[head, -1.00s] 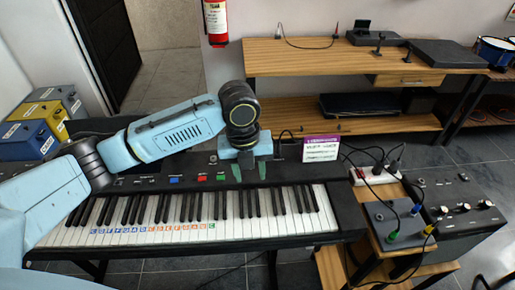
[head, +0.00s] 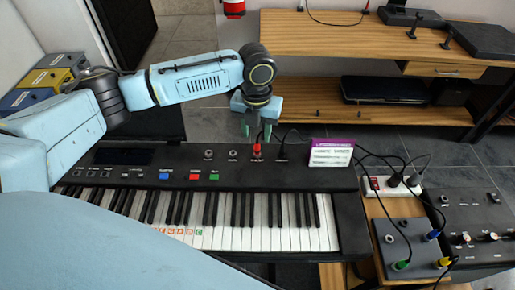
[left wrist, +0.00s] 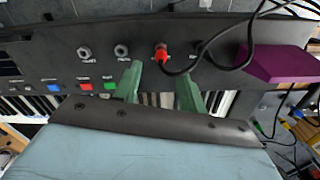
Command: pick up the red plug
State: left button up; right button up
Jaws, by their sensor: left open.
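The red plug (head: 257,150) stands in a jack on the back panel of the black keyboard (head: 330,190). In the left wrist view the plug shows beyond and between the fingertips of my left gripper (left wrist: 161,73), with nothing between the jaws. My right gripper is not in view.
A black plug (head: 282,152) sits right of the red one. A purple-and-white card box (head: 331,153) stands further right on the keyboard. A power strip (head: 392,186) and a grey box with coloured plugs (head: 407,240) are at right. A wooden desk (head: 330,38) stands behind.

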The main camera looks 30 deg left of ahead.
aim_at(257, 143)
pick_arm(q)
notch_tip(257, 143, down, 3)
jog(key=shift+r, duration=0.2)
notch_tip(257, 143, down, 2)
jog(key=shift+f, duration=0.6)
grip_shut()
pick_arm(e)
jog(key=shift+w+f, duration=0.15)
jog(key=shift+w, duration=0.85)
